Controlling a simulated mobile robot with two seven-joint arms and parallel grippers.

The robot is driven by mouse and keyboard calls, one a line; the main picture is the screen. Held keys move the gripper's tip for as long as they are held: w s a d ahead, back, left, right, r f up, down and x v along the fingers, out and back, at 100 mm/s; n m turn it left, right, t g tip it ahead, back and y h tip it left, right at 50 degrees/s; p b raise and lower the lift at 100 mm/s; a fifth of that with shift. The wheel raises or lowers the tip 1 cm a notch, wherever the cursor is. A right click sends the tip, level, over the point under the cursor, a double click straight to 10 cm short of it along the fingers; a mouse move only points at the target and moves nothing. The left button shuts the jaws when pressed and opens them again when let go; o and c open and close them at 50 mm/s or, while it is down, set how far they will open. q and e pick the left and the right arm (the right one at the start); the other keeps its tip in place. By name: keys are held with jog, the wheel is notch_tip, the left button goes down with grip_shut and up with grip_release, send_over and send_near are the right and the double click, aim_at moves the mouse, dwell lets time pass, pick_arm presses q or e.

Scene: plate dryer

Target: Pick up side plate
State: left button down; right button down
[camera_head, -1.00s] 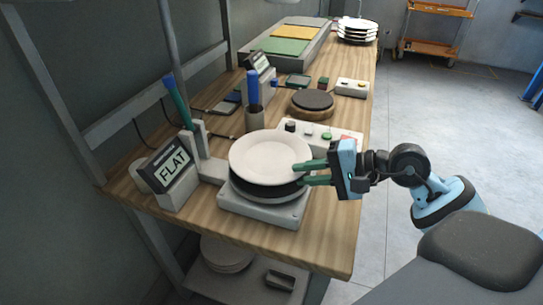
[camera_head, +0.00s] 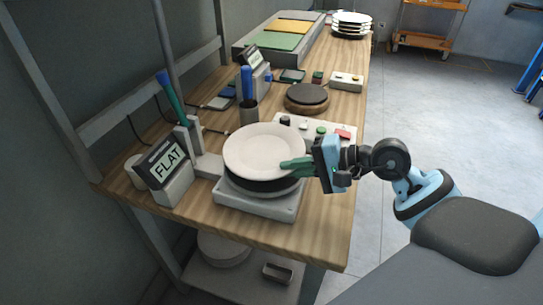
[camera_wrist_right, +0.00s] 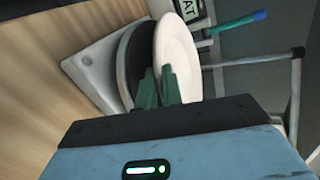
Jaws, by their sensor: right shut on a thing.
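The side plate (camera_head: 262,148) is white and round, above the dark round turntable (camera_head: 262,186) of the grey stand in the head view. It also shows in the wrist view as a white disc (camera_wrist_right: 177,48), beside the dark disc (camera_wrist_right: 132,55). My right gripper (camera_head: 296,165), with green fingers, is shut on the plate's right rim. In the wrist view the fingers (camera_wrist_right: 157,88) are close together at the rim. A narrow gap seems to show between plate and disc there; I cannot tell whether they still touch. My left gripper is not in view.
A display reading FLAT (camera_head: 168,165) and a post stand left of the plate. A button panel (camera_head: 318,130), a pen cup (camera_head: 249,112) and a round wood-based disc (camera_head: 306,97) lie behind. A plate stack (camera_head: 351,24) stands at the far end. Open floor lies right.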

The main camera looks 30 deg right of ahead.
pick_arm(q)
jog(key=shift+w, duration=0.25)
